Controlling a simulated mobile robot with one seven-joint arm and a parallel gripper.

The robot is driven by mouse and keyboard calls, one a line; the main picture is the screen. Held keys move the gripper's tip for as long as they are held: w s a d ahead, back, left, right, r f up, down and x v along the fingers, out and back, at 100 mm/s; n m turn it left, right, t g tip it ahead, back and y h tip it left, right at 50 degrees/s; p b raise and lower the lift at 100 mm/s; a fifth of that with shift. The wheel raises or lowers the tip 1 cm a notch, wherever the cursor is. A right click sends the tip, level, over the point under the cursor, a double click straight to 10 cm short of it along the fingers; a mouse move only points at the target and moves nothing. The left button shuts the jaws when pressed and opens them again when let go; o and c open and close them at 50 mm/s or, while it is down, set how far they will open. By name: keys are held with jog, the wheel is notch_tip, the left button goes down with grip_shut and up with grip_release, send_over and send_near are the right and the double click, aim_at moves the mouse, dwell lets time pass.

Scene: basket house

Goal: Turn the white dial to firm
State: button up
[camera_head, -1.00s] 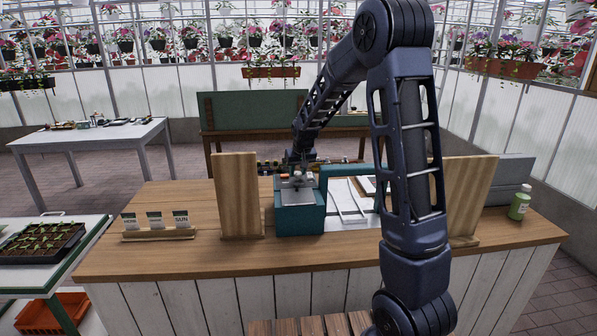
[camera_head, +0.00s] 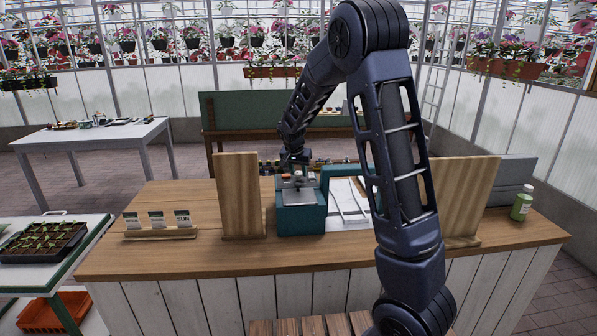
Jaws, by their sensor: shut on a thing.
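A teal machine (camera_head: 301,218) with a grey front panel stands on the wooden counter, right of an upright wooden board. My gripper (camera_head: 297,179) is at the top of this machine, pointing down and shut on a small part there. That part is too small and too covered by my gripper to make out clearly. A small orange spot shows beside the fingers. I cannot make out a separate white dial or any marking for firm.
Upright wooden boards stand left (camera_head: 240,196) and right (camera_head: 470,196) of the machine. Seed packets (camera_head: 157,222) stand in a wooden holder at the left. A green bottle (camera_head: 522,203) stands at the right edge. The counter's front left is clear.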

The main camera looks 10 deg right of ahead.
dwell(0.5)
jog(key=o, duration=1)
jog(key=shift+c, duration=0.2)
jog(key=v, duration=1)
jog(key=shift+r, duration=0.4)
jog(key=shift+s, duration=0.15)
jog(key=s+d+r+n+y, duration=0.1)
jog(key=s+d+r+n, duration=0.15)
jog(key=s+d, duration=0.85)
jog(key=s+d+r+n+y, duration=0.1)
jog(key=s+d+r, duration=0.45)
jog(key=s, duration=0.85)
jog(key=s+d+f, duration=0.1)
jog(key=s+f, duration=0.1)
jog(key=s, duration=0.3)
jog(key=s+d+f+n, duration=0.1)
jog(key=s, duration=0.4)
jog(key=shift+s+d+f, duration=0.3)
jog(key=shift+s+f, duration=0.05)
jog(key=shift+f, duration=0.05)
